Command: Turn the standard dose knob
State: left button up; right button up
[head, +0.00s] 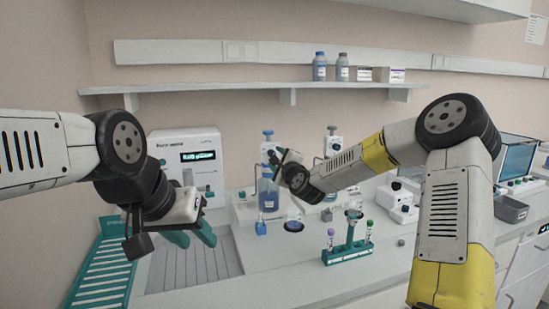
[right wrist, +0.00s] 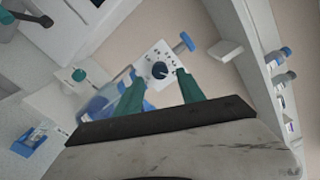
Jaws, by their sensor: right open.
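The dose knob (right wrist: 159,70) is a dark blue round knob on a white, marked plate, seen in the right wrist view. It belongs to the dispenser with the blue handle (head: 268,134) and blue bottle (head: 268,196). My right gripper (right wrist: 158,77) is open, with one green finger on each side of the knob in that view; contact cannot be told. My left gripper (head: 194,240) is open and empty, pointing down at the left, in front of the white machine.
A second dispenser (head: 333,145) stands to the right. A teal tube rack (head: 348,250) with several tubes stands in front, and a white machine (head: 198,146) stands at left. A shelf (head: 240,88) with bottles runs above. The front right counter is mostly clear.

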jog(key=shift+v, duration=2.3)
jog(key=s+d+n+g+h, duration=0.1)
jog(key=s+d+n+g, duration=0.2)
jog(key=s, duration=1)
jog(key=s+d+n+g+h, duration=0.1)
jog(key=s+d+n+g, duration=0.3)
jog(key=s+n, duration=0.6)
jog(key=s+d+n+g+h, duration=0.1)
jog(key=s+d+n+g, duration=0.3)
jog(key=s, duration=1.2)
jog(key=n, duration=0.3)
jog(key=shift+s+d, duration=0.25)
jog(key=shift+s, duration=0.1)
jog(key=shift+f, duration=0.1)
